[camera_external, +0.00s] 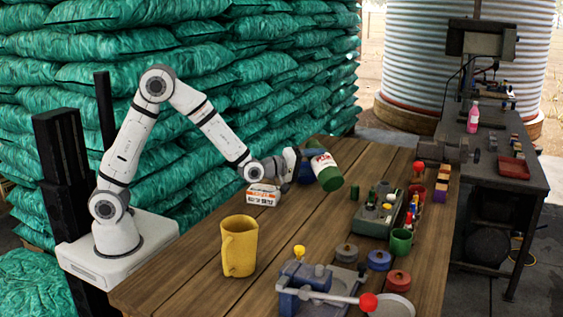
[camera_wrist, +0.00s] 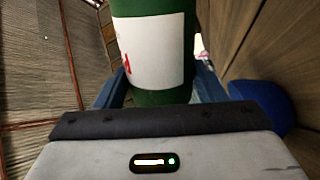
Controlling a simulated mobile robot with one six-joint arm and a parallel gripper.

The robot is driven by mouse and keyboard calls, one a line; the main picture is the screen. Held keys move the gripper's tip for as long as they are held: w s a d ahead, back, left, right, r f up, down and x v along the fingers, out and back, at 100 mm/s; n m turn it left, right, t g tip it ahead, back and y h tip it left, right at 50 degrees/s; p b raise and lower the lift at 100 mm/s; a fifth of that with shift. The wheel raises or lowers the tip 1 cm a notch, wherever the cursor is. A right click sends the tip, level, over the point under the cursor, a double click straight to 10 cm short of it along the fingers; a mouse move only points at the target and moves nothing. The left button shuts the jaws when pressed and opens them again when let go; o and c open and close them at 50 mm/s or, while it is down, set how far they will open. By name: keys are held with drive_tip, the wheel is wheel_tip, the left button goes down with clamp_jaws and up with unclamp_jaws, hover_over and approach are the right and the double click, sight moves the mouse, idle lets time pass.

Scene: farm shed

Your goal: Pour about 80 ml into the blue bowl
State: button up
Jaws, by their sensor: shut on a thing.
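A green bottle (camera_external: 325,168) with a white label is tilted in my gripper (camera_external: 304,162), its upper end leaning left and its lower end to the right. In the wrist view the bottle (camera_wrist: 154,50) stands between the blue fingers of my gripper (camera_wrist: 158,86), which is shut on it. The blue bowl (camera_external: 305,174) shows only in part, behind my gripper and beside the bottle. A blue rounded surface, likely the bowl (camera_wrist: 263,100), also shows at the right of the wrist view. The bottle's mouth and any liquid cannot be made out.
A white box with orange print (camera_external: 262,195) sits below my wrist. A yellow mug (camera_external: 239,246) stands nearer the front. A grey-green toolbox (camera_external: 378,219), a green cup (camera_external: 400,242), several round tins and a blue vise (camera_external: 305,284) crowd the right. The table's middle is mostly clear.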

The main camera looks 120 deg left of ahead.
drive_tip(key=m+b, duration=0.1)
drive_tip(key=b, duration=0.1)
drive_tip(key=f+m+b, duration=0.1)
drive_tip(key=b, duration=0.1)
drive_tip(key=shift+s+a+m, duration=0.2)
drive_tip(key=shift+a+m, duration=0.05)
drive_tip(key=shift+m, duration=0.05)
drive_tip(key=r+m, duration=0.1)
drive_tip(key=r+p, duration=0.1)
drive_tip(key=r, duration=0.1)
drive_tip(key=shift+s+a+r+m, duration=0.1)
drive_tip(key=shift+s+a+m, duration=0.1)
drive_tip(key=shift+m, duration=0.2)
drive_tip(key=shift+s+m+b, duration=0.1)
drive_tip(key=shift+m+b, duration=0.3)
drive_tip(key=shift+b, duration=0.15)
drive_tip(key=shift+r+m, duration=0.1)
drive_tip(key=shift+m, duration=0.3)
drive_tip(key=shift+w+d+r+m, duration=0.1)
drive_tip(key=shift+w+r+m, duration=0.1)
drive_tip(key=shift+r+m, duration=0.75)
drive_tip(key=m, duration=0.2)
drive_tip(key=m+b, duration=0.1)
drive_tip(key=shift+w+d+r+m, duration=0.15)
drive_tip(key=shift+w+d+m, duration=0.1)
drive_tip(key=shift+m, duration=0.1)
drive_tip(key=shift+w+f+m, duration=0.1)
drive_tip(key=shift+f+m, duration=0.1)
drive_tip(key=shift+m, duration=0.7)
